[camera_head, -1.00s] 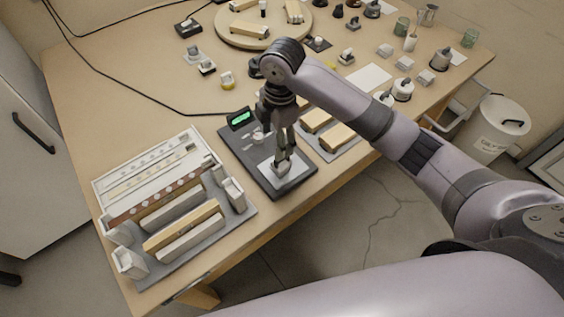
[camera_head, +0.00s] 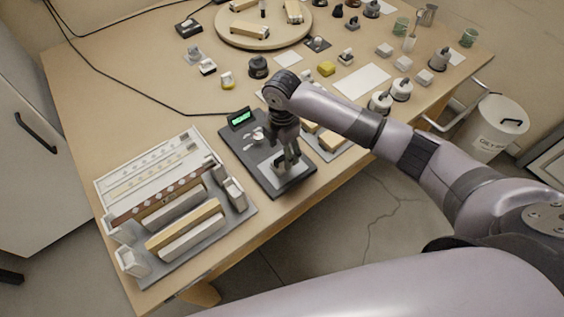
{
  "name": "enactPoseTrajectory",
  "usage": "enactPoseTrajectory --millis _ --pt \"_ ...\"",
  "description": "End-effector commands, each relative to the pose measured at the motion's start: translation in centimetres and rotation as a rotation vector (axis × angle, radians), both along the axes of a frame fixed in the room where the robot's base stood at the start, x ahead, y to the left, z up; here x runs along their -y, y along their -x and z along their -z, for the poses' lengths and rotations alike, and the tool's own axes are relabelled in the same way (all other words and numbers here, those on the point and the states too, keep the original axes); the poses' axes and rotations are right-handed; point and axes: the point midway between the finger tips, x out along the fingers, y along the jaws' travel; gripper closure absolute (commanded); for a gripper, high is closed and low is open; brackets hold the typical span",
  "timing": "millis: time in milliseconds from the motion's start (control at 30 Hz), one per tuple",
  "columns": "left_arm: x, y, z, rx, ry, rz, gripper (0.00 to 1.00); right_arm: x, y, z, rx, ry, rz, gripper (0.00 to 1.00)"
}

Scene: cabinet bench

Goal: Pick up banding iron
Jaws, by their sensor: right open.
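A black station (camera_head: 243,152) with a lit green display (camera_head: 240,118) lies near the table's front edge. A pale metal plate (camera_head: 300,170) is on its front part. My right gripper (camera_head: 284,165) points down over this plate, open, with its fingers around or just above a small grey piece there. This piece may be the banding iron; the fingers partly hide it, and I cannot tell whether they touch it. Small pale pieces (camera_head: 258,137) lie on the station behind the gripper. My left gripper is not in view.
A grey fixture (camera_head: 240,213) with wooden strips and white blocks stands left of the station. Wooden blocks on a grey tray (camera_head: 340,151) lie just right, partly behind my right arm. A round turntable (camera_head: 228,35) and many small items fill the back. Bare table lies at left-centre.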

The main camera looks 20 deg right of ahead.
Motion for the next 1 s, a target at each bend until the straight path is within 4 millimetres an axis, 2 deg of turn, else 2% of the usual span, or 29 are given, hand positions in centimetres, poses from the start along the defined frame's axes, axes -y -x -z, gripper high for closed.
enactPoseTrajectory --millis 400,667,1000 --pt "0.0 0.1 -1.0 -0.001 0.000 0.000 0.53 -0.1 0.2 4.9 0.000 0.001 0.000 0.39" --pt "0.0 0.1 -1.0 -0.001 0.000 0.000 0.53 -0.1 0.2 5.3 0.001 0.001 0.000 0.39" --pt "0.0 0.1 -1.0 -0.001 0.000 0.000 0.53 -0.1 0.2 5.2 0.001 0.001 0.000 0.61"
